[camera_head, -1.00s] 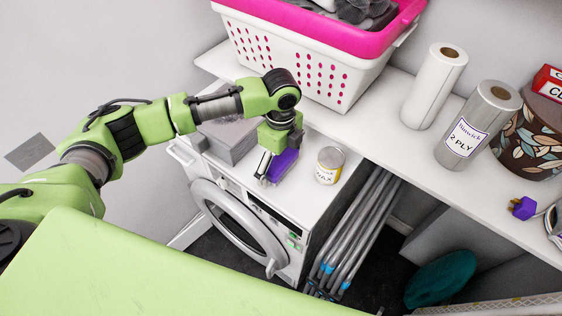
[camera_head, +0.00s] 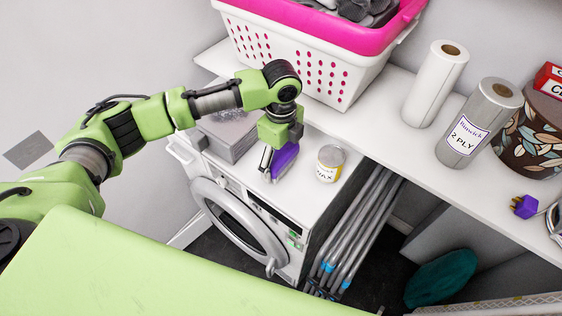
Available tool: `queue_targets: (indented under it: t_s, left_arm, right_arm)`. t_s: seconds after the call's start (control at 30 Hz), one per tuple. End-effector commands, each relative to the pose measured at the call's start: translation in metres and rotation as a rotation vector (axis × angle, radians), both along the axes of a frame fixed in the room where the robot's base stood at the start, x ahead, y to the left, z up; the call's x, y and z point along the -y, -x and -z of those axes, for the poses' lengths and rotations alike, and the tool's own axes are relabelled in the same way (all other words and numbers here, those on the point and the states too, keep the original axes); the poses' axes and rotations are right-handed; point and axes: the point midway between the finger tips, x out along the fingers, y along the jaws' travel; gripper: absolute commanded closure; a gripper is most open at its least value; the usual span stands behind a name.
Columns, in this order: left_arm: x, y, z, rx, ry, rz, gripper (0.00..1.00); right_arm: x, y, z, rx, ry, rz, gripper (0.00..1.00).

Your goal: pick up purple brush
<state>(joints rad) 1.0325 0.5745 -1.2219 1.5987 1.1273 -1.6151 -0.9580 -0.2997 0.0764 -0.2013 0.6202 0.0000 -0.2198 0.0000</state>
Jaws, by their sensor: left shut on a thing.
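The purple brush (camera_head: 286,157) is in the head view, at the top of the white dryer (camera_head: 312,197), near its front edge. My left gripper (camera_head: 271,163) points down and is shut on the brush, its fingers hiding part of it. The brush is tilted, with its lower end towards the dryer's front. I cannot tell whether it is clear of the dryer top. My right gripper is not in view.
A yellow and white tin (camera_head: 330,163) stands just right of the brush. A grey box (camera_head: 229,137) is to its left. A white shelf (camera_head: 388,118) behind holds a pink and white basket (camera_head: 300,58) and paper rolls (camera_head: 434,84).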

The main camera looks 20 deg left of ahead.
Motion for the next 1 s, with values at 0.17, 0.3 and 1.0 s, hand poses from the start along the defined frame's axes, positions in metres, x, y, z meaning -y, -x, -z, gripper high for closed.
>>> queue_targets:
  t_s: [0.17,0.3,1.0]
  left_arm:
    - [0.0,0.009,-0.027,0.003,0.002,0.002,0.44]
    - [-0.003,0.033,-0.056,0.007,0.001,0.004,0.44]
    - [-0.011,0.136,-0.115,0.002,0.0,0.0,0.44]
  right_arm:
    - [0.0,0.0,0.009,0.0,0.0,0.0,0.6]
    - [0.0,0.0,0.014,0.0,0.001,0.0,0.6]
    - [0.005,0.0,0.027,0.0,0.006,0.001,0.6]
